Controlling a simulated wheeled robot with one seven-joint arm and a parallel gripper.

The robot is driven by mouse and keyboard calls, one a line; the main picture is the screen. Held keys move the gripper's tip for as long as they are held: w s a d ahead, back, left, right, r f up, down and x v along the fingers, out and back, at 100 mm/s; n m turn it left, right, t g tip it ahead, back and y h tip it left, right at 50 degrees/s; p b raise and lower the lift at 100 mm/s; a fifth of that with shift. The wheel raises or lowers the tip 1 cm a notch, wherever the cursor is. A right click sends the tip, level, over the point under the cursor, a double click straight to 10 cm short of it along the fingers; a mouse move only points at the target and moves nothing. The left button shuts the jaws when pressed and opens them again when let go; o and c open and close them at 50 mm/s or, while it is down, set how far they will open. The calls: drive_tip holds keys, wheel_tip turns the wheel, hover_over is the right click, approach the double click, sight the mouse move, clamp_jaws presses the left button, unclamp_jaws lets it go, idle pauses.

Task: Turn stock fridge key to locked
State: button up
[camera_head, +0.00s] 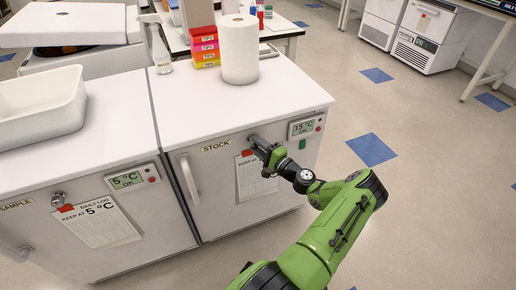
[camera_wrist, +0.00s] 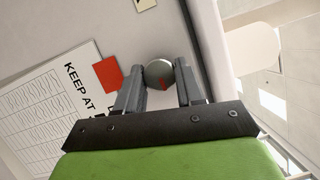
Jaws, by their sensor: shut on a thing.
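The stock fridge (camera_head: 222,175) is the right-hand white unit, with a STOCK label (camera_head: 216,146) on its front. Its lock key (camera_wrist: 159,73) shows in the wrist view as a round grey piece with a small red mark at its lower right. My gripper (camera_head: 262,148) reaches the fridge front from the right, at the lock between the STOCK label and the display. In the wrist view the two fingers of my gripper (camera_wrist: 160,80) stand on either side of the key, shut on it. In the head view the fingers mostly hide the key.
A log sheet (camera_head: 254,178) with a red tag hangs just below the lock. The display (camera_head: 302,127) is to its right and the door handle (camera_head: 188,178) to its left. The sample fridge (camera_head: 90,200) adjoins on the left. The floor (camera_head: 420,200) at right is clear.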

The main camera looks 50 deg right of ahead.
drive_tip(key=shift+m, duration=0.4)
drive_tip(key=o, duration=1)
drive_tip(key=shift+o, duration=0.2)
drive_tip(key=s+a+f+p, duration=0.1)
drive_tip(key=s+a+p, duration=0.1)
drive_tip(key=s, duration=1.3)
drive_tip(key=shift+s+a+f, duration=0.2)
drive_tip(key=shift+s+f, duration=0.05)
